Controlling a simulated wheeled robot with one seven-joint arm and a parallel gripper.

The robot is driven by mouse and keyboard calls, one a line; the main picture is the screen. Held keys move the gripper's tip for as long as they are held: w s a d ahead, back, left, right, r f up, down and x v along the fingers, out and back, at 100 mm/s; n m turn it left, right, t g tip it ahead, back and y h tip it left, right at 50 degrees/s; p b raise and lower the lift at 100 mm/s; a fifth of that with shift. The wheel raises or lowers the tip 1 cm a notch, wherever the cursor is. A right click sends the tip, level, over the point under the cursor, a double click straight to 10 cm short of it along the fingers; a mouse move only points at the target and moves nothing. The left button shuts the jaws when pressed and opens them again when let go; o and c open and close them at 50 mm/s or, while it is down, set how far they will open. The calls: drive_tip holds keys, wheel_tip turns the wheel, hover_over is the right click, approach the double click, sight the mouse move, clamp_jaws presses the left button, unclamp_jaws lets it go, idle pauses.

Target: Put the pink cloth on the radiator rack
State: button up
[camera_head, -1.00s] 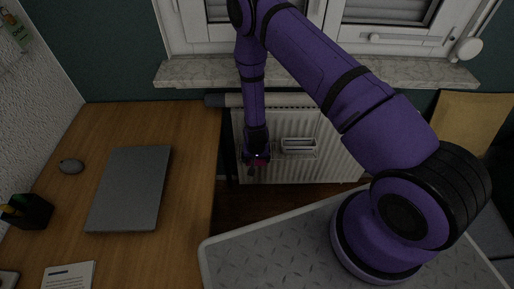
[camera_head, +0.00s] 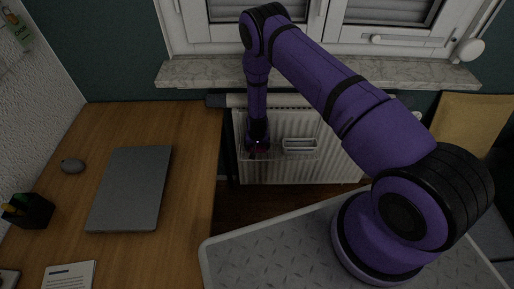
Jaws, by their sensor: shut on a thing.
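My gripper (camera_head: 257,151) is in front of the white radiator, near its left end, and points down. It is shut on the pink cloth (camera_head: 262,147), of which only a small dark pink patch shows. The jaws hide most of the cloth. The radiator rack (camera_head: 300,145) is a small pale frame on the radiator's front, just right of my gripper. I cannot tell whether the cloth touches the rack or the radiator.
The radiator (camera_head: 330,165) stands below a marble window sill (camera_head: 330,72). The desk's right edge is near my gripper.

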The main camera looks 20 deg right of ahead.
sight(257, 148)
drive_tip(key=shift+f, duration=0.75)
drive_tip(key=shift+w+f, duration=0.2)
drive_tip(key=shift+f, duration=0.05)
drive_tip(key=shift+f, duration=0.15)
drive_tip(key=o, duration=0.6)
drive_tip(key=r, duration=0.4)
drive_tip(key=s+r, duration=0.1)
drive_tip(key=r, duration=0.7)
drive_tip(key=shift+s+a+r, duration=0.1)
drive_tip(key=shift+s+a, duration=0.15)
drive_tip(key=shift+s, duration=0.1)
